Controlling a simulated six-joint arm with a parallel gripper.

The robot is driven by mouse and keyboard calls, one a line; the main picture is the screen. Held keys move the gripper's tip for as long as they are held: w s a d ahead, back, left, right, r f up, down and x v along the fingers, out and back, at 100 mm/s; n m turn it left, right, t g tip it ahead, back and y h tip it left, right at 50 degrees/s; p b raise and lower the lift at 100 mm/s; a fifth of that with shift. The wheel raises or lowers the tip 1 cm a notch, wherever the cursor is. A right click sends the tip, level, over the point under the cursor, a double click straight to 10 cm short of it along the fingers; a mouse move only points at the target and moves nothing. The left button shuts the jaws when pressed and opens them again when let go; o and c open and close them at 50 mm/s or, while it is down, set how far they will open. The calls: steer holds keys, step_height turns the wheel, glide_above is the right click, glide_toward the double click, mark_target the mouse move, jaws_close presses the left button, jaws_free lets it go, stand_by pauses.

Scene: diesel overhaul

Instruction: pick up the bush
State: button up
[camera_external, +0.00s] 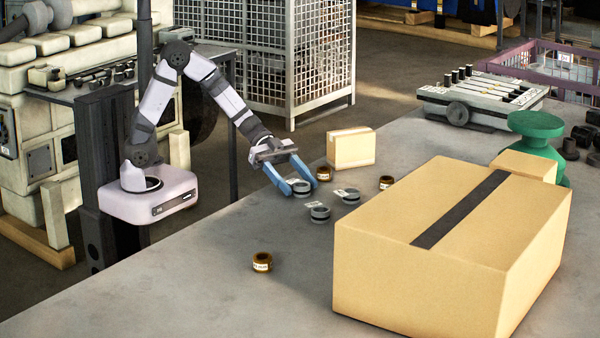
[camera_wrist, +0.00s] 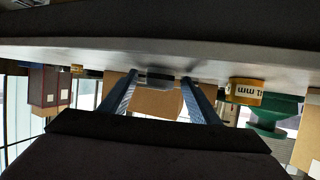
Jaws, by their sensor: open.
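Several small ring-shaped parts lie on the grey table. The brass-coloured bushes, with white labels, are one at the front (camera_external: 262,263), one beyond my gripper (camera_external: 324,174) and one to the right (camera_external: 386,183). Grey rings lie nearer the middle, one at the front (camera_external: 319,213) and one behind it (camera_external: 347,197). My gripper (camera_external: 300,186) has its blue fingers apart, low over the table, with a grey ring (camera_external: 302,190) showing between the tips. In the wrist view, upside down, a labelled brass bush (camera_wrist: 246,92) is right of the fingers. Which task bush is meant is unclear.
A large taped cardboard box (camera_external: 450,250) fills the right front. A small box (camera_external: 350,148) stands behind the rings. A green part (camera_external: 535,128) and an engine-like block (camera_external: 482,98) are at the back right. The front left of the table is mostly clear.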

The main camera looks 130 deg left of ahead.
mark_target(296, 181)
steer(key=shift+w, duration=0.15)
steer(key=c, duration=1.1)
steer(key=shift+c, duration=0.2)
steer(key=shift+r, duration=0.15)
steer(key=shift+c, duration=0.3)
step_height(296, 181, up, 10)
steer(key=shift+f+p, duration=0.2)
steer(key=shift+p, duration=0.95)
